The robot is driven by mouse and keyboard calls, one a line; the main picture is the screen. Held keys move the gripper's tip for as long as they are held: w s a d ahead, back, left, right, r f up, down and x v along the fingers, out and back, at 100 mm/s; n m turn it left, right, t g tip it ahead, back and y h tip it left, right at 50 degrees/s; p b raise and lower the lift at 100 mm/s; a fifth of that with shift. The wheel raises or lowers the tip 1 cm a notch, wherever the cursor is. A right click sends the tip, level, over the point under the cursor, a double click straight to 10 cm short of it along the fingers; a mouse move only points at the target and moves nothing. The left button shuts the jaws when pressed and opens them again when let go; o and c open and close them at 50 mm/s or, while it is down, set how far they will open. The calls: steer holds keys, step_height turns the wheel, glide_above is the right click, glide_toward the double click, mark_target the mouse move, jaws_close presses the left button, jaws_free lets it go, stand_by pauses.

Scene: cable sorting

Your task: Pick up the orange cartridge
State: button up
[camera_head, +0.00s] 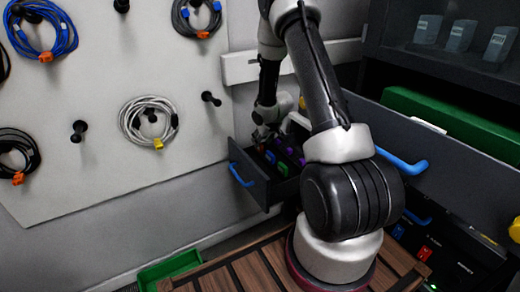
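My gripper (265,136) points down over the open dark drawer (262,186) at the centre of the view. It is small and dark here, and I cannot tell whether its fingers are open or shut. In the drawer are small cartridges: a blue one (270,157), a green one (283,169) and several purple ones (302,163). A small red patch shows just below the gripper. I cannot make out an orange cartridge; the gripper and arm hide part of the drawer.
Cable coils hang on the wall panel (80,170) at left, among black pegs (79,127). A larger drawer with a blue handle (403,162) stands open at right. Below it is a lower drawer with red items (424,253). A green bin (168,270) sits at the bottom.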

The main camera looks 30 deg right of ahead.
steer(key=x, duration=0.4)
jaws_close()
steer(key=shift+r, duration=0.1)
step_height(320, 180, up, 13)
steer(key=shift+r, duration=0.25)
stand_by(0.7)
